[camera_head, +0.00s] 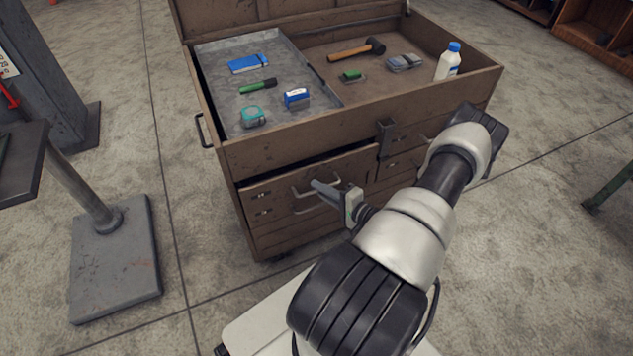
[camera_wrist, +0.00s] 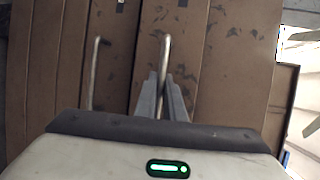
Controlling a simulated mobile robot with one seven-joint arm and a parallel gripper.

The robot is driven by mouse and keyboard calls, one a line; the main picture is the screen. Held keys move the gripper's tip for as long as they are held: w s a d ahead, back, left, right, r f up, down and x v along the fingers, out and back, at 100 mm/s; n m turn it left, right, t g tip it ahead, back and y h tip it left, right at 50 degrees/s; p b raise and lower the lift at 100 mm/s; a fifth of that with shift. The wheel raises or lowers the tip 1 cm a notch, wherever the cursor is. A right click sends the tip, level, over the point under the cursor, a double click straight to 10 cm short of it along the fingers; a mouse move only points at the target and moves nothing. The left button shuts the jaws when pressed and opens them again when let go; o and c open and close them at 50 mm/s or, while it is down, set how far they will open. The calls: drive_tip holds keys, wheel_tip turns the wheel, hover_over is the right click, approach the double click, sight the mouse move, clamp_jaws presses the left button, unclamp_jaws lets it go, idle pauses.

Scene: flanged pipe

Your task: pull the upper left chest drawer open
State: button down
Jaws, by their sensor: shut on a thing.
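The brown wooden chest (camera_head: 246,160) stands ahead with its lid up. Its upper left drawer (camera_head: 272,200) has a scuffed brown front with a metal bar handle (camera_head: 302,192). A dark gap shows along the top of this drawer front, so it looks slightly out from the chest. My gripper (camera_head: 325,188) is at the handle, partly hidden by its own fingers. In the wrist view, which is turned sideways, my gripper (camera_wrist: 163,80) has both fingers closed around the drawer handle (camera_wrist: 165,48). A second handle (camera_wrist: 92,75) shows to its left.
The chest's open top holds a grey tray (camera_head: 222,62) with small tools, a hammer (camera_head: 357,50) and a white bottle (camera_head: 448,63). A stand with a square base (camera_head: 115,260) is at left. Concrete floor (camera_head: 205,250) lies clear between stand and chest.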

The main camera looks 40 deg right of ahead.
drive_tip(key=s+a, duration=0.3)
drive_tip(key=s, duration=0.9)
drive_tip(key=s+a+p, duration=0.1)
drive_tip(key=s+a, duration=0.1)
drive_tip(key=s, duration=1)
drive_tip(key=shift+s+a, duration=0.15)
drive_tip(key=shift+a, duration=0.25)
drive_tip(key=c, duration=2.1)
unclamp_jaws()
drive_tip(key=shift+s, duration=0.1)
drive_tip(key=p+v, duration=0.1)
drive_tip(key=v, duration=1.6)
drive_tip(key=shift+s+r, duration=0.15)
drive_tip(key=shift+s, duration=0.1)
